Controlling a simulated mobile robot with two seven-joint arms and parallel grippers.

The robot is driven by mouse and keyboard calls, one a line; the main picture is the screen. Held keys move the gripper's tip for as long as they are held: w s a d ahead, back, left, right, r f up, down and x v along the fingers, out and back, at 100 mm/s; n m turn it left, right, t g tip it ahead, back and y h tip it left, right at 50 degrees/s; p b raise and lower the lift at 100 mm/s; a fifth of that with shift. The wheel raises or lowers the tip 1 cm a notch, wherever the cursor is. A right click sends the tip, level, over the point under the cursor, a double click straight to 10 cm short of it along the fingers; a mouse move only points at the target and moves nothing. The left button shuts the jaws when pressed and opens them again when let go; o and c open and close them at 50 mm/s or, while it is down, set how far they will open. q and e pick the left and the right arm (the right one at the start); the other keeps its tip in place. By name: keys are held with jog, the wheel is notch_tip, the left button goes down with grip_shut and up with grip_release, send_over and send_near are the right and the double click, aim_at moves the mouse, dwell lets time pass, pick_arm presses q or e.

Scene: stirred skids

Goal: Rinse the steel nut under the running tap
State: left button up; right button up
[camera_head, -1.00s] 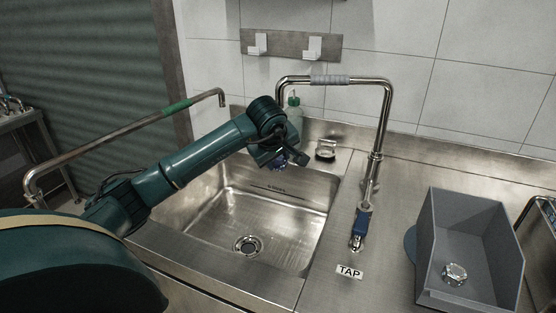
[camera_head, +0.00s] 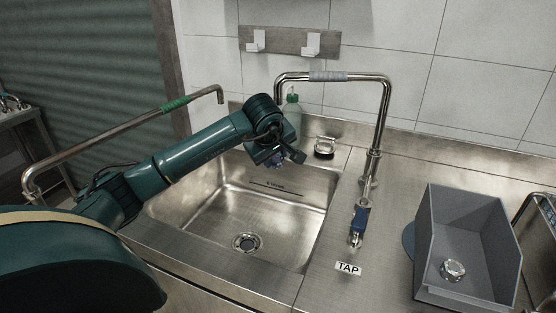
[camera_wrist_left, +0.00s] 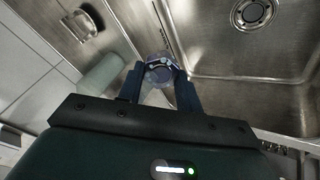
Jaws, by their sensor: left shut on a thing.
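My left gripper (camera_head: 279,161) is over the back of the sink (camera_head: 195,215), close under the spout end of the tap (camera_head: 385,105). In the left wrist view, my left gripper (camera_wrist_left: 160,78) is shut on the steel nut (camera_wrist_left: 160,70), which looks bluish and glassy between the fingertips. The nut is mostly hidden in the head view. The wrist hides the spout's mouth, and I cannot tell whether water is running over the nut. A blue-handled valve (camera_head: 359,219) sits at the tap's base by the TAP label (camera_head: 348,268). My right gripper is not in view.
A grey bin (camera_head: 432,235) at right holds another shiny nut (camera_head: 453,270). A metal piece (camera_head: 324,147) and a green-capped bottle (camera_head: 292,112) stand behind the sink. A second pipe with a green band (camera_head: 174,104) crosses at left. The sink floor is clear.

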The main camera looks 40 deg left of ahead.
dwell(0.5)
pick_arm(q)
jog(key=shift+w, duration=0.15)
jog(key=shift+w+d, duration=0.2)
jog(key=shift+w, duration=0.2)
jog(key=s+d+p, duration=0.1)
jog(key=s+d, duration=0.2)
jog(key=d, duration=0.5)
jog(key=shift+d, duration=0.3)
dwell(0.4)
dwell(0.4)
dwell(0.5)
